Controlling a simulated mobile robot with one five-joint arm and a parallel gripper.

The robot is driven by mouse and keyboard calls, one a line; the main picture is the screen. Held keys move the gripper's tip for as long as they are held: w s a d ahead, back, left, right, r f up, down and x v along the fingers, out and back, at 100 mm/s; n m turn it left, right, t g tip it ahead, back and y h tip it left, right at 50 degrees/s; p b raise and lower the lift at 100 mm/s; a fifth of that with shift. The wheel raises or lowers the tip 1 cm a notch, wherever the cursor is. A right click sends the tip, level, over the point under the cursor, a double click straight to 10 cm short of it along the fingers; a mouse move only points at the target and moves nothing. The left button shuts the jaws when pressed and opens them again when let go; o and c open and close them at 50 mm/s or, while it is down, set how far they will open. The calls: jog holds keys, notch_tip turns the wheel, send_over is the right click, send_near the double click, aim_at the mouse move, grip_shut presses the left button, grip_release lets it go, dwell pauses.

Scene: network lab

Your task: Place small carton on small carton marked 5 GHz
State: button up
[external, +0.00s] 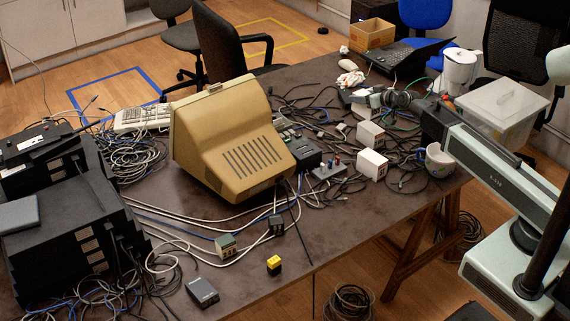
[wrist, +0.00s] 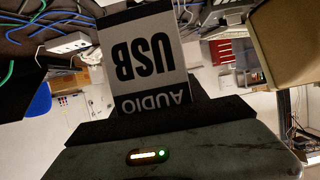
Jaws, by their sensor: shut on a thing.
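My gripper (external: 378,98) reaches in from the right over the back right of the table and is shut. In the wrist view my gripper (wrist: 155,110) grips a small carton (wrist: 148,52) with a pale face, marked USB and AUDIO upside down in that picture. In the external view the held carton is small and hard to make out among the clutter. Two small white cartons stand on the table below and in front of my gripper: a rear one (external: 370,133) and a front one (external: 373,164). Their markings are too small to read, so I cannot tell which is marked 5 GHz.
A beige monitor (external: 225,145) stands left of the cartons. Tangled cables lie around them. A white mug (external: 437,160) is at the right edge, a clear storage box (external: 503,105) behind my arm, and a laptop (external: 405,57) at the back.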

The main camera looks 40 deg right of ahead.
jog(key=d+r, duration=0.1)
jog(key=d, duration=0.3)
jog(key=b, duration=0.8)
send_over(367, 124)
jog(key=shift+m+h, duration=0.3)
jog(key=shift+h, duration=0.1)
notch_tip(367, 124, down, 8)
jog(key=shift+w+f, duration=0.15)
jog(key=shift+f, duration=0.05)
jog(key=shift+r, duration=0.25)
jog(key=shift+f, duration=0.15)
jog(key=o, duration=1.6)
jog(key=shift+c, duration=0.2)
